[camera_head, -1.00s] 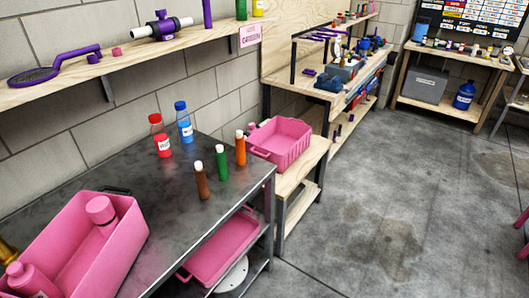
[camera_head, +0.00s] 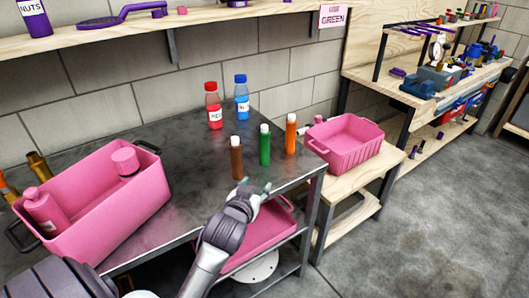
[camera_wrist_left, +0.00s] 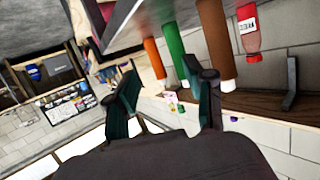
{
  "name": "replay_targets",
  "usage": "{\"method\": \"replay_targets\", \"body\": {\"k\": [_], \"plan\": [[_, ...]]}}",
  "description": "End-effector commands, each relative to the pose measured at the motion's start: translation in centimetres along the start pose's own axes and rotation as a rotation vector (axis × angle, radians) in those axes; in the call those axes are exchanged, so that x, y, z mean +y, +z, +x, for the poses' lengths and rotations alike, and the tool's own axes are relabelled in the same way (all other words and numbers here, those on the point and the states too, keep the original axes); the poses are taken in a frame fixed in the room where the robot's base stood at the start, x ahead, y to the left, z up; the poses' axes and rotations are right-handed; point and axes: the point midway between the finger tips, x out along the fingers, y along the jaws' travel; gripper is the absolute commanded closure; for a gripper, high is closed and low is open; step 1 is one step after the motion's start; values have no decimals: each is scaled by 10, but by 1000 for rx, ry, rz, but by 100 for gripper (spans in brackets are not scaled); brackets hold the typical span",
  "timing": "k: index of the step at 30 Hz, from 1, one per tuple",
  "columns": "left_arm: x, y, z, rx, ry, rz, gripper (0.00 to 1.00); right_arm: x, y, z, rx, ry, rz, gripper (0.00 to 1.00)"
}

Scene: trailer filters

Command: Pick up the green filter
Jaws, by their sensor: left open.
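The green filter (camera_head: 264,146), an upright cylinder with a white cap, stands on the dark metal table (camera_head: 190,190), between the brown filter (camera_head: 237,160) and the orange filter (camera_head: 291,135). My left gripper (camera_head: 262,187) is open and empty near the table's front edge, in front of and below the green filter in the picture. In the left wrist view, the green filter (camera_wrist_left: 175,55) shows ahead between the spread fingers of the gripper (camera_wrist_left: 167,92), with no clear contact. The orange filter and brown filter flank it there. My right gripper is not in view.
Red (camera_head: 214,107) and blue (camera_head: 241,98) bottles stand behind the filters. A pink bin (camera_head: 110,205) holding pink containers is at left. Another pink bin (camera_head: 345,145) sits on the wooden bench at right. A pink tray (camera_head: 265,230) is below. A sign (camera_head: 333,17) reads "GREEN".

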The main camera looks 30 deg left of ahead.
Motion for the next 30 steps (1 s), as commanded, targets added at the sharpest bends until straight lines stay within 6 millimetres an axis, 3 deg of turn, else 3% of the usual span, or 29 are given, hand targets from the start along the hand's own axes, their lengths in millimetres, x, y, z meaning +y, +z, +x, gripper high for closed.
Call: {"method": "replay_targets", "body": {"k": [1, 3, 9, 21, 30], "plan": [[-9, -23, 9, 73, -20, -23, 47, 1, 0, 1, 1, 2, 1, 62], [-18, -46, 17, 153, -38, -45, 47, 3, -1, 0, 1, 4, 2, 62], [-33, -86, 31, 292, -63, -78, 47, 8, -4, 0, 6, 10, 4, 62], [-38, -110, 98, 306, -65, -79, 47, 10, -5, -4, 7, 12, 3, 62], [-38, -114, 120, 304, -64, -80, 47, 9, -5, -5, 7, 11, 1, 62]]}}
